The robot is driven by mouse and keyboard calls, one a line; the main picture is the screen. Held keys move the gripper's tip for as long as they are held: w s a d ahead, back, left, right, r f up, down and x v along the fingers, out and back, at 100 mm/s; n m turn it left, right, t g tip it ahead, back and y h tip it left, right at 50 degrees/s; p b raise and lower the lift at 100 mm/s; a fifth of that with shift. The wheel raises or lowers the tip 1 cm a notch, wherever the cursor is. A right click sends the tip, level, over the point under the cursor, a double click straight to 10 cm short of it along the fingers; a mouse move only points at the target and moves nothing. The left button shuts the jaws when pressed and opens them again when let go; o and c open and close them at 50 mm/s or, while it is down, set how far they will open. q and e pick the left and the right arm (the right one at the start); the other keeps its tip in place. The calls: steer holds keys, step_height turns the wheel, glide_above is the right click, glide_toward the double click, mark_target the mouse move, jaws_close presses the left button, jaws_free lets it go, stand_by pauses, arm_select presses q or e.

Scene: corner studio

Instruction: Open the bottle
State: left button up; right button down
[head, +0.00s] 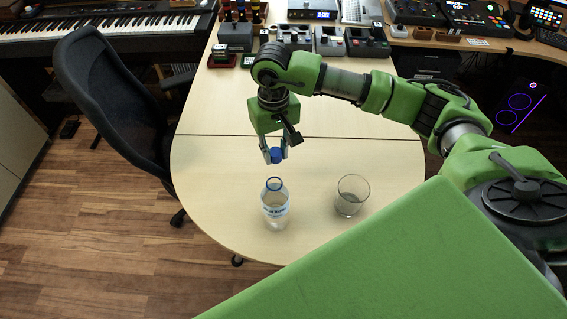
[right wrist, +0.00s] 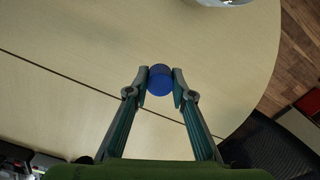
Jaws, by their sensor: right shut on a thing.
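My left gripper is not in view.
An empty clear glass (head: 351,195) stands to the right of the bottle. A dark office chair (head: 112,98) is at the table's left edge. Electronic devices (head: 330,42) line the back. The tabletop left of the bottle is clear.

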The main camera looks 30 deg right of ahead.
step_height(320, 180, down, 5)
steer(key=shift+s+r+b, duration=0.1)
steer(key=shift+s+b, duration=0.05)
steer(key=shift+b, duration=0.8)
step_height(320, 180, down, 4)
steer(key=shift+f+b, duration=0.1)
steer(key=shift+b, duration=0.85)
steer(key=shift+f, duration=0.15)
steer(key=c, duration=1.8)
jaws_free()
steer(key=shift+o, duration=0.2)
